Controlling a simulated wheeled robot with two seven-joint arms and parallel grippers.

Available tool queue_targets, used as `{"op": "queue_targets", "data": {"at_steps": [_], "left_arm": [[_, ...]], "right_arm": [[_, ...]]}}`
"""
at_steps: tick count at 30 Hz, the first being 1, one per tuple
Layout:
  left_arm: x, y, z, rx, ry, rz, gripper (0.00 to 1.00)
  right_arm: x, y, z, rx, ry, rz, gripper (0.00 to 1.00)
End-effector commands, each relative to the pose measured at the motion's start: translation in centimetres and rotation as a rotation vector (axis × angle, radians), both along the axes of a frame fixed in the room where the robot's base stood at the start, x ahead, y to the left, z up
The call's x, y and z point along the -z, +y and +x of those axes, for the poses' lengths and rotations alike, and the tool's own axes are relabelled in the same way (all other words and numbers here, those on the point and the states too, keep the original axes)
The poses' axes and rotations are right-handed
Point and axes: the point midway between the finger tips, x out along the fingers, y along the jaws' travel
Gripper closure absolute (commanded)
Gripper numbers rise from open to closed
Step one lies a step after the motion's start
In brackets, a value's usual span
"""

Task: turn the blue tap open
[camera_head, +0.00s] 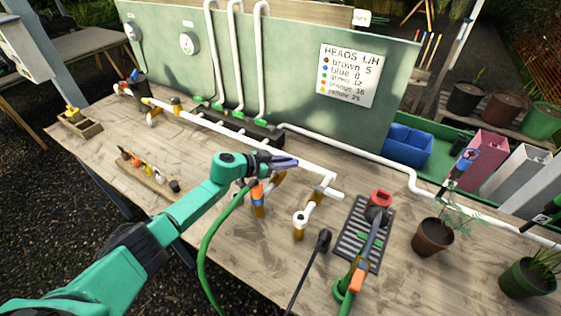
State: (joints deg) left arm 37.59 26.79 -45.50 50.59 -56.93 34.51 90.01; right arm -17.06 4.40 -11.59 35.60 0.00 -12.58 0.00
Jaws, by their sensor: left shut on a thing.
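My left arm reaches in from the lower left over the bench. My left gripper (278,161) is shut at the white pipe run, on what looks like the blue lever of the blue tap (291,163). The jaws cover most of the lever, so its exact angle is hard to tell. A brass tap body shows partly below the jaws, with an orange and blue hose connector (258,195) hanging beside it and a green hose (207,245) running down.
A white pipe (220,132) crosses the bench. To the right are another outlet (301,218), a black grate (350,237) with a wand lying over it, and a brown pot (432,237). A green board (290,60) bears a sign (352,75). A tool strip (150,172) lies left.

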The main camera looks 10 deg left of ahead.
Motion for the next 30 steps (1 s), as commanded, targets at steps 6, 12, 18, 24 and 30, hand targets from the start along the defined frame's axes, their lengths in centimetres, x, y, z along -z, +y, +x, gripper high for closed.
{"op": "queue_targets", "data": {"at_steps": [6, 12, 18, 24, 30], "left_arm": [[-0.2, 0.0, 0.1, -0.001, -0.005, -0.001, 1.00], [-0.1, 0.1, 0.1, -0.001, -0.003, 0.000, 0.47], [-0.1, 0.1, 0.0, -0.001, -0.002, 0.000, 0.47], [-0.8, 1.5, -1.0, -0.002, -0.002, 0.002, 0.47], [-2.1, 4.1, -3.4, 0.000, -0.001, 0.005, 0.47]], "right_arm": [[0.0, -0.5, -0.3, 0.003, 0.005, -0.006, 0.00], [0.0, -0.5, -0.3, 0.003, 0.006, -0.007, 0.00], [0.0, -0.5, -0.3, 0.003, 0.006, -0.007, 0.00], [-0.4, -0.5, -0.3, 0.002, 0.006, -0.006, 0.00], [-0.6, -0.4, -0.3, 0.000, 0.005, -0.005, 0.00]]}}
